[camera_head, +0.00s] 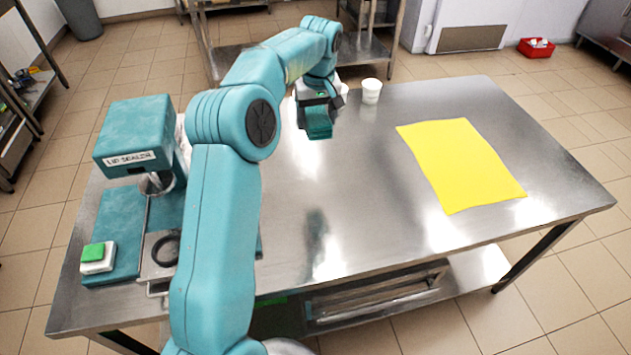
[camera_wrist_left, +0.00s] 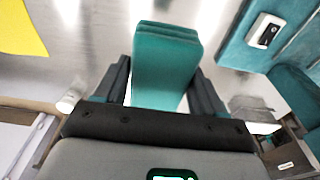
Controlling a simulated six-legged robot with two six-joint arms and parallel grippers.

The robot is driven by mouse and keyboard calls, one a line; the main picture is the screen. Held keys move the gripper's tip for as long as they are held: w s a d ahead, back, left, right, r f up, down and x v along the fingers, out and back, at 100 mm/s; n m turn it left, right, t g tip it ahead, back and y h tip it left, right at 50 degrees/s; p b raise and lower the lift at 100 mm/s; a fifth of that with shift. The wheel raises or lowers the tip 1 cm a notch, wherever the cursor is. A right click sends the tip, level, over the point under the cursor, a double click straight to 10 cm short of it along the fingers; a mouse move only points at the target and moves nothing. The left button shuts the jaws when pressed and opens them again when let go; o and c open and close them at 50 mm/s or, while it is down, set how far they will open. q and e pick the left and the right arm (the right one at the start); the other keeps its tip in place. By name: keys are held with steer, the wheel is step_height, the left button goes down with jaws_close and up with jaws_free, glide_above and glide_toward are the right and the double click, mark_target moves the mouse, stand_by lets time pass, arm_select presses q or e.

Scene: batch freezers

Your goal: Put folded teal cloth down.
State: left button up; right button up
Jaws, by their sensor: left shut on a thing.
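The folded teal cloth (camera_head: 319,123) hangs from my left gripper (camera_head: 320,100) above the steel table, near its far edge. In the left wrist view the cloth (camera_wrist_left: 166,65) shows as a thick folded stack between the two dark fingers of my left gripper (camera_wrist_left: 163,88), which is shut on it. The cloth appears to be held clear of the tabletop. My right gripper is not in view.
A yellow sheet (camera_head: 460,165) lies flat on the right of the steel table (camera_head: 345,215). A white cup (camera_head: 371,91) stands at the far edge. The lid sealer (camera_head: 135,140) is at the left. The middle of the table is clear.

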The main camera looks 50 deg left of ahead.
arm_select(q)
glide_above(315, 182)
steer(key=f, duration=1.4)
steer(key=shift+s+d+f, duration=0.1)
steer(key=shift+d+f, duration=0.1)
steer(key=shift+f, duration=0.2)
step_height(315, 182, down, 5)
steer(key=shift+r+p, duration=0.1)
steer(key=shift+p, duration=0.25)
steer(key=shift+f, duration=0.25)
steer(key=shift+f+b, duration=0.2)
steer(key=shift+b, duration=0.15)
steer(key=o, duration=1.1)
steer(key=shift+r, duration=0.1)
